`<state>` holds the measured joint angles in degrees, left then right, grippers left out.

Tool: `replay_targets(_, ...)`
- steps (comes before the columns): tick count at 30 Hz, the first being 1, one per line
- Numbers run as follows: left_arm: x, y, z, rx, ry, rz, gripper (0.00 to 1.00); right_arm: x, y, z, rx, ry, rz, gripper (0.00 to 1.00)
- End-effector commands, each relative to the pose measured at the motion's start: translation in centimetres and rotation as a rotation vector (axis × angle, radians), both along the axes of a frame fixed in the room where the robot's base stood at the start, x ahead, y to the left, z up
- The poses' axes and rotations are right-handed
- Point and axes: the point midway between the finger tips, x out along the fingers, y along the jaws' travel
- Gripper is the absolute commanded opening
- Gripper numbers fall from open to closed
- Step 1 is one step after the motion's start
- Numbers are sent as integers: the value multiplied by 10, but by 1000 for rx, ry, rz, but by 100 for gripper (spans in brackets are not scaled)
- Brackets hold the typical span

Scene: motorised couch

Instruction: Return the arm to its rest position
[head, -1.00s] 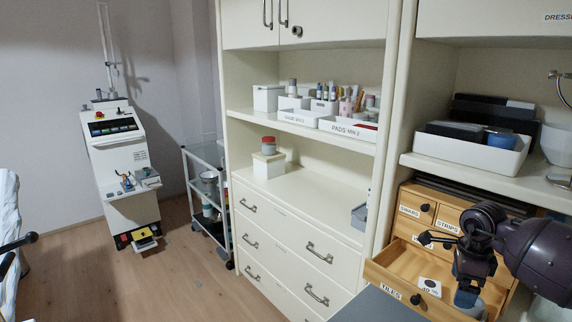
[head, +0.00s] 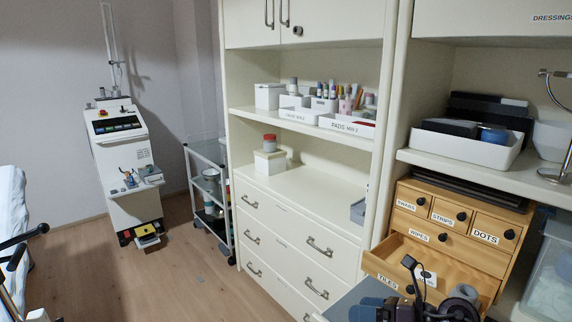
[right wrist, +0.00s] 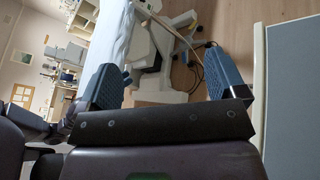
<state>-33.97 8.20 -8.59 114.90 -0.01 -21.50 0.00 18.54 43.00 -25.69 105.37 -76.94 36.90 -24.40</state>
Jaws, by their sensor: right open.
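My right gripper (right wrist: 163,78) is open and empty in the right wrist view, its two blue-padded fingers wide apart. In the head view my right gripper (head: 400,300) is low at the bottom edge, in front of the wooden drawer unit (head: 468,240). It overlaps the front part of the pulled-out TILES drawer (head: 425,258) in the picture; whether they touch cannot be told. A white labelled piece (head: 428,278) lies in that drawer. I cannot make out my left gripper in either view.
A grey surface (head: 352,295) lies beside my right gripper; a grey panel (right wrist: 295,90) fills the wrist view's right side. White drawers (head: 290,240), a trolley (head: 210,190) and a white machine (head: 125,160) stand further left. The floor (head: 195,285) between them and the couch (head: 10,210) is clear.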

Motion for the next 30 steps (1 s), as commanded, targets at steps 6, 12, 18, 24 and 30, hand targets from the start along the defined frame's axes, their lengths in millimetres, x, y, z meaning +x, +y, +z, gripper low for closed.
replay_targets(6, -4, 1, -2, 0, 8, 2, 43, -11, 1, 28, 464, 139, -301, 90)
replay_targets(12, -5, 1, -3, 0, 11, 2, 43, -20, -33, 33, 846, 321, -622, 90)
replay_targets(18, -4, 1, -2, 1, 9, 2, 43, -44, -79, 10, 1177, 546, -974, 90)
replay_targets(24, 0, 0, -1, 1, 2, 0, 43, -89, -119, -33, 1444, 803, -1353, 90)
replay_targets(30, 4, 0, 1, 1, -6, -2, 43, -158, -138, -81, 1630, 1085, -1747, 90)
